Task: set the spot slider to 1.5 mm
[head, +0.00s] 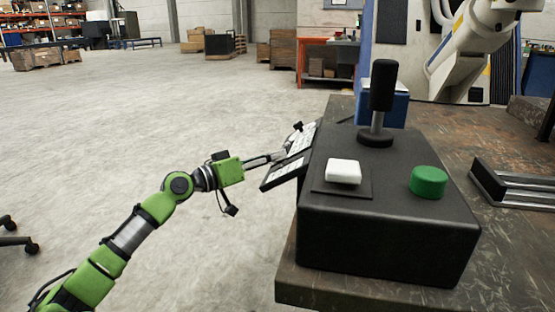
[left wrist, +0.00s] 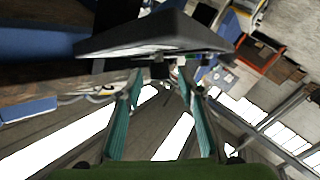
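A tilted dark panel with white marked faces (head: 284,174) stands at the left side of a black control box (head: 385,225). The spot slider's scale and setting are too small to read. My left gripper (head: 280,156) reaches the panel from the left, its fingers pointing at it. In the left wrist view the panel's dark edge (left wrist: 155,38) crosses above the fingers. The two teal fingers (left wrist: 160,76) are apart, and a small dark knob (left wrist: 159,71) shows between their tips. I cannot tell whether they touch it. My right gripper is not in view.
Open floor lies left of the table.

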